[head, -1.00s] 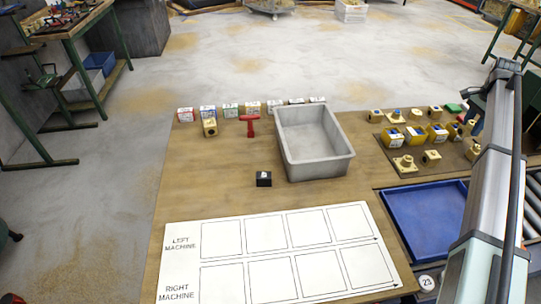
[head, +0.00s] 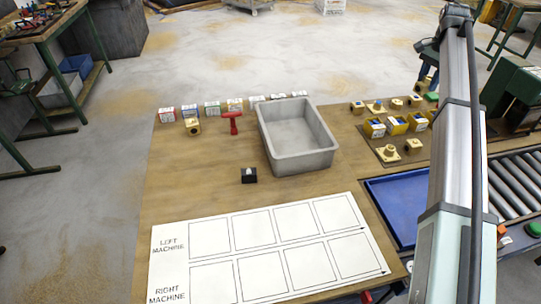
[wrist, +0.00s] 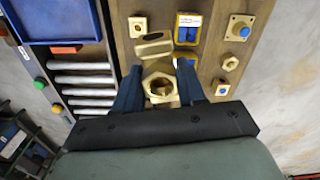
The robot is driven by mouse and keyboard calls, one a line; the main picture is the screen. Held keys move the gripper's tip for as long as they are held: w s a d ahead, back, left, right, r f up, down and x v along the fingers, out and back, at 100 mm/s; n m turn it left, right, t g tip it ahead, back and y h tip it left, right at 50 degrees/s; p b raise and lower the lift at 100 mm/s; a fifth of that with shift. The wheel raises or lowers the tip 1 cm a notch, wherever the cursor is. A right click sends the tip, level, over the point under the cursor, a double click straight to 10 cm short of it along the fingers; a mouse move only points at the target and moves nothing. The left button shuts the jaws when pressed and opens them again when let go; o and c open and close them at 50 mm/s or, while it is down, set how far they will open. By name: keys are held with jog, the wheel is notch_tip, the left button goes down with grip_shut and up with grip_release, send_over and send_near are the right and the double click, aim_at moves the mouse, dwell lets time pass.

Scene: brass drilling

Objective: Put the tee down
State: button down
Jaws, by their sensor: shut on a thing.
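My gripper (wrist: 160,90) is shut on a brass fitting, the tee (wrist: 158,76), in the wrist view. The tee has a hex-shaped open end facing the camera, and a blue finger presses on each side. In the wrist view it appears over the board of brass parts (wrist: 208,65); its height above the board is hard to tell. In the head view my gripper (head: 426,62) is at the upper right, beyond the board, largely covered by my arm.
Brass fittings and yellow-blue boxes (head: 397,124) stand on the board. A blue tray (head: 393,210) and a roller conveyor (head: 510,170) lie nearer and right.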

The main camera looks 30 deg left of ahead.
jog(key=s+a+n, duration=0.4)
jog(key=s+a, duration=0.7)
jog(key=a, duration=0.5)
jog(key=s+a+n, duration=0.4)
jog(key=s+a, duration=0.8)
jog(key=a, duration=0.4)
jog(key=s+a+n, duration=0.3)
jog(key=s+a, duration=0.3)
jog(key=s, duration=0.4)
jog(key=s+a+n, duration=0.2)
jog(key=s+a, duration=0.3)
jog(key=s, duration=0.4)
jog(key=s+a+n, duration=0.3)
jog(key=s+a, duration=0.3)
jog(key=s, duration=0.4)
jog(key=shift+d+f, duration=0.15)
jog(key=shift+f, duration=7.35)
jog(key=shift+f, duration=0.1)
jog(key=c, duration=0.6)
grip_release()
jog(key=shift+c, duration=0.2)
